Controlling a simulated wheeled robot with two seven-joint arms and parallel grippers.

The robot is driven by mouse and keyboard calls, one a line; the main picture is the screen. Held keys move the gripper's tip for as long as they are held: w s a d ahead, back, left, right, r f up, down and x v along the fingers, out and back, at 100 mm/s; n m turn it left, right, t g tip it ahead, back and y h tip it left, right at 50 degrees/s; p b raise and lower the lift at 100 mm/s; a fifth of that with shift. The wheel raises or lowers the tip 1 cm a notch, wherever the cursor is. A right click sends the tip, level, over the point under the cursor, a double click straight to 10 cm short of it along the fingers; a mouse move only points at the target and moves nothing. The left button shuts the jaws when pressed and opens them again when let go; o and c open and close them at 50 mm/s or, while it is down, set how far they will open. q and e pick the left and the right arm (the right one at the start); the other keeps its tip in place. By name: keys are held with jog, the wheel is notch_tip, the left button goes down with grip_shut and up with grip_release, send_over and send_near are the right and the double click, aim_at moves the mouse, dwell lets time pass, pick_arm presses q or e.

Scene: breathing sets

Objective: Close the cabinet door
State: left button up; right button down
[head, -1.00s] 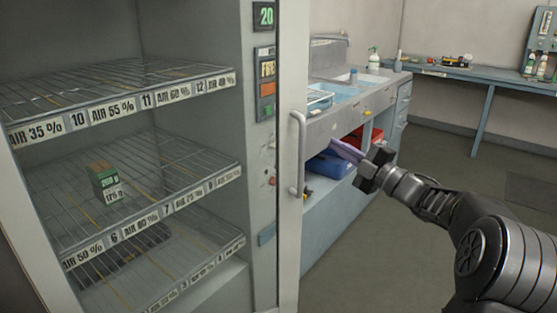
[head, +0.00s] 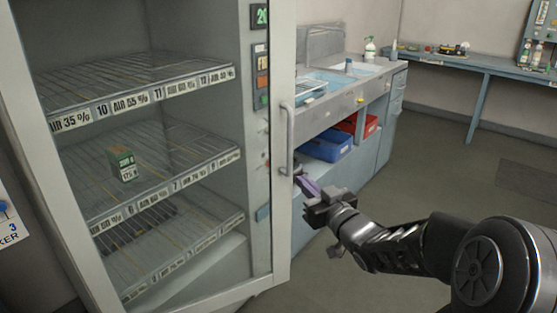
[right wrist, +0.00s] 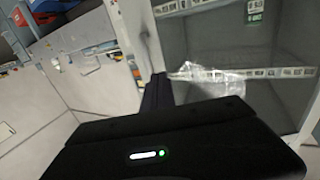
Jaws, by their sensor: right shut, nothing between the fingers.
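The grey cabinet (head: 253,190) stands at the left with wire shelves inside. Its framed glass door (head: 283,225) stands in front of the shelves and appears ajar; the gap is hard to judge. The vertical handle (head: 287,140) is on the door's right stile and also shows in the right wrist view (right wrist: 147,45). My right gripper (head: 307,186) is shut and empty, just right of the handle's lower end. Its fingers (right wrist: 157,90) point toward the door edge in the wrist view. I cannot tell whether they touch it. My left gripper is not in view.
A sink counter (head: 350,100) with blue (head: 328,145) and red bins (head: 362,123) below stands behind my right gripper. A green box (head: 122,165) sits on the middle shelf. A blue bench (head: 480,65) stands at the back right. The floor at right is clear.

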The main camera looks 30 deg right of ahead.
aim_at(274, 154)
pick_arm(q)
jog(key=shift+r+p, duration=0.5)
jog(key=shift+p, duration=0.05)
pick_arm(e)
jog(key=w, duration=0.4)
jog(key=w+d, duration=0.1)
jog(key=w, duration=0.8)
jog(key=shift+w+d, duration=0.3)
